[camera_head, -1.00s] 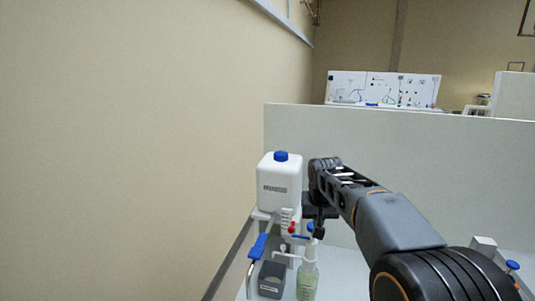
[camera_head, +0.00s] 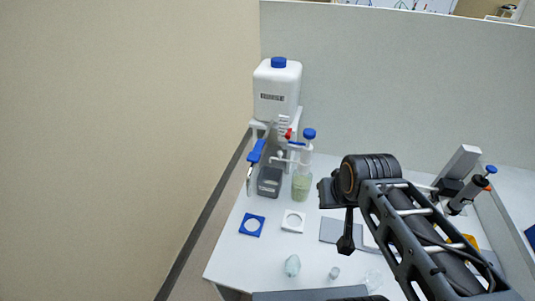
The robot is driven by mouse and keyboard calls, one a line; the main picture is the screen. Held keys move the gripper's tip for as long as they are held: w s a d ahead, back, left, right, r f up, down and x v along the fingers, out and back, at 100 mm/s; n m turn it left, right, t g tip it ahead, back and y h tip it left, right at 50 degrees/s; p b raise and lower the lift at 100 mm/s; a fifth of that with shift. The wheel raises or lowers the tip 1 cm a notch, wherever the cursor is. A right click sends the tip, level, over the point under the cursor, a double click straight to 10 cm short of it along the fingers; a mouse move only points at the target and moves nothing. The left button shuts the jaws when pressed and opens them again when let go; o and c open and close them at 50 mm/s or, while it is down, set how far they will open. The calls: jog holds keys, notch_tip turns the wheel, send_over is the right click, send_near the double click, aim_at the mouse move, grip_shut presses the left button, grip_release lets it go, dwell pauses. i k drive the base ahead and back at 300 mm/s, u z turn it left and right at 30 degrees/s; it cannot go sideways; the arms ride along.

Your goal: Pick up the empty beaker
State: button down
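I cannot single out an empty beaker with certainty. A faint clear glass-like shape (camera_head: 372,278) lies near the front of the white bench, partly beside my arm. A small grey translucent item (camera_head: 334,272) stands to its left. My arm reaches in from the lower right. A dark part at its far end (camera_head: 346,238) hangs above the bench, over the grey flat pieces. It may be my gripper; its fingers cannot be made out, and I see nothing held.
A bottle with blue cap and pale green liquid (camera_head: 302,180) stands by a dark grey box (camera_head: 269,181). A white canister (camera_head: 277,90) sits on a stand behind. A blue square frame (camera_head: 252,225) and a white one (camera_head: 292,221) lie on the bench (camera_head: 258,262). A partition (camera_head: 400,95) closes the back.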

aim_at(373, 279)
jog(key=u, duration=1)
jog(key=k, duration=1.2)
jog(key=u, duration=0.8)
